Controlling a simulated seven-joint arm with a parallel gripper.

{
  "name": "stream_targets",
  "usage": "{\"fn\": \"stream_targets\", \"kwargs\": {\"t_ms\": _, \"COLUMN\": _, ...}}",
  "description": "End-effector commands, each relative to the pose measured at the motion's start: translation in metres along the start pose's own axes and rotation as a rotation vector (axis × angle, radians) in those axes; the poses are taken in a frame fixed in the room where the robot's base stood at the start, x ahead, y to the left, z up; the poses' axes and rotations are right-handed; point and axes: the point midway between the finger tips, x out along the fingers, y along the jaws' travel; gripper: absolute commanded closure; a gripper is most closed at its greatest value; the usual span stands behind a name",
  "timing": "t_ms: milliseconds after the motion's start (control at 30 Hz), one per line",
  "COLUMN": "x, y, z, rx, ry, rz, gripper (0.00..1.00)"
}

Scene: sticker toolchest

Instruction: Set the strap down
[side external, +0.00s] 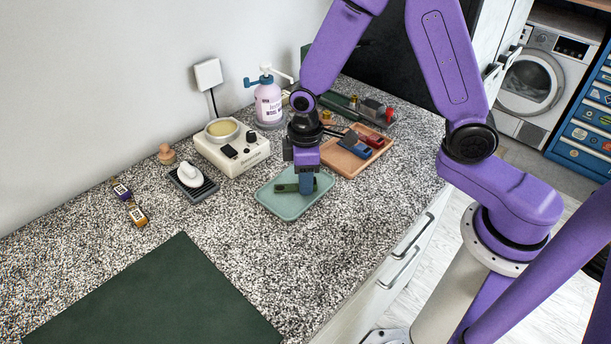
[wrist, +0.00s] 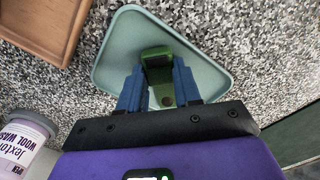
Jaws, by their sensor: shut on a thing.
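The dark green strap (side external: 286,187) is at the pale teal tray (side external: 267,202), low over its floor. In the wrist view the strap (wrist: 160,82) runs between the two blue fingers, with a darker folded end beyond the fingertips. The tray rim (wrist: 104,56) surrounds it in that view. My gripper (side external: 306,190) points down over the tray and is shut on the strap; it also shows in the wrist view (wrist: 158,84). I cannot tell whether the strap touches the tray floor.
A wooden tray (side external: 342,168) with blue and red pieces stands close behind on the right. A cream device (side external: 236,160), a pump bottle (side external: 268,104) and a small dark tray (side external: 204,190) stand at the back left. A dark green mat (side external: 160,300) lies in front.

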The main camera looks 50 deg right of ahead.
Motion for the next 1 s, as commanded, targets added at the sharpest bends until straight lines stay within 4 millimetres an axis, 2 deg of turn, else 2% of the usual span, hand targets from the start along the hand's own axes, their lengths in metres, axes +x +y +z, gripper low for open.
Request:
{"fn": "stream_targets", "kwargs": {"t_ms": 67, "x": 0.002, "y": 0.0, "z": 0.0, "rx": 0.0, "ry": -0.002, "rz": -0.001, "gripper": 1.0}}
{"fn": "stream_targets", "kwargs": {"t_ms": 100, "x": 0.003, "y": 0.0, "z": 0.0, "rx": 0.0, "ry": -0.002, "rz": -0.001, "gripper": 0.64}}
{"fn": "stream_targets", "kwargs": {"t_ms": 167, "x": 0.003, "y": 0.0, "z": 0.0, "rx": 0.0, "ry": -0.001, "rz": -0.001, "gripper": 0.44}}
{"fn": "stream_targets", "kwargs": {"t_ms": 200, "x": 0.003, "y": 0.0, "z": 0.0, "rx": 0.0, "ry": -0.001, "rz": -0.001, "gripper": 0.42}}
{"fn": "stream_targets", "kwargs": {"t_ms": 467, "x": 0.002, "y": 0.0, "z": 0.0, "rx": 0.0, "ry": -0.001, "rz": 0.0, "gripper": 0.42}}
{"fn": "stream_targets", "kwargs": {"t_ms": 633, "x": -0.007, "y": 0.0, "z": -0.001, "rx": 0.0, "ry": 0.002, "rz": 0.001, "gripper": 0.42}}
{"fn": "stream_targets", "kwargs": {"t_ms": 767, "x": -0.024, "y": 0.0, "z": -0.001, "rx": 0.0, "ry": 0.005, "rz": 0.002, "gripper": 0.42}}
{"fn": "stream_targets", "kwargs": {"t_ms": 1000, "x": -0.066, "y": 0.0, "z": -0.001, "rx": -0.001, "ry": 0.007, "rz": 0.003, "gripper": 0.42}}
